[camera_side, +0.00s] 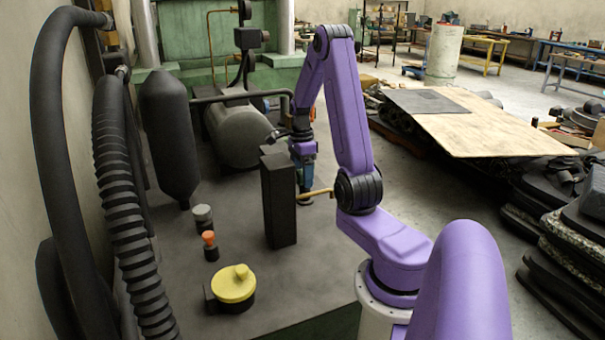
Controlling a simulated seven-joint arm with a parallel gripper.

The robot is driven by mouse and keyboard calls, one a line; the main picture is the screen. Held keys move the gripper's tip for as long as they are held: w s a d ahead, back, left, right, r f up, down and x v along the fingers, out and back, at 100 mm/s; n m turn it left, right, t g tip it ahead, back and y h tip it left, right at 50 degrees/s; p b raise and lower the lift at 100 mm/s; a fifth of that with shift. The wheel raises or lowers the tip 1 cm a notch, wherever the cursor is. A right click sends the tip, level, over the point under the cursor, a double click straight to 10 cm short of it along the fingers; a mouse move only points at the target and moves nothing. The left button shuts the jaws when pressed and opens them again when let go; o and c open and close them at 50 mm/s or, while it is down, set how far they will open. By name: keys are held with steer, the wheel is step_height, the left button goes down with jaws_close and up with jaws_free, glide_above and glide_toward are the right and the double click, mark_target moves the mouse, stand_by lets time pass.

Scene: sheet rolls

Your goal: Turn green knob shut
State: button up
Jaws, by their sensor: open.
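I cannot make out a clearly green knob in this view. My gripper (304,172) points down at the middle of the picture, right beside a tall black box (280,200) that stands on the grey platform (330,260). It is open, but its fingertips are small and partly hidden here. A tan lever-like bar (318,193) shows just below and right of it; I cannot tell whether they touch. A yellow round knob-like part (234,284) on a dark base is at the front. An orange knob (208,238) and a grey cap (203,213) stand behind it.
Black hoses (128,210) and a hanging dark cylinder (170,135) crowd the left. A grey horizontal tank (236,135) lies behind my gripper. A wooden board (480,120) and stacked dark sheets (560,235) are at the right. The platform's front middle is clear.

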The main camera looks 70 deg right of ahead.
steer(key=c, duration=1)
steer(key=shift+w+d+g+y, duration=0.1)
steer(key=shift+w+g+y, duration=0.05)
steer(key=shift+g+y, duration=0.65)
steer(key=shift+w+d+g+y, duration=0.1)
steer(key=shift+g+y, duration=0.7)
steer(key=o, duration=1)
steer(key=v, duration=1.7)
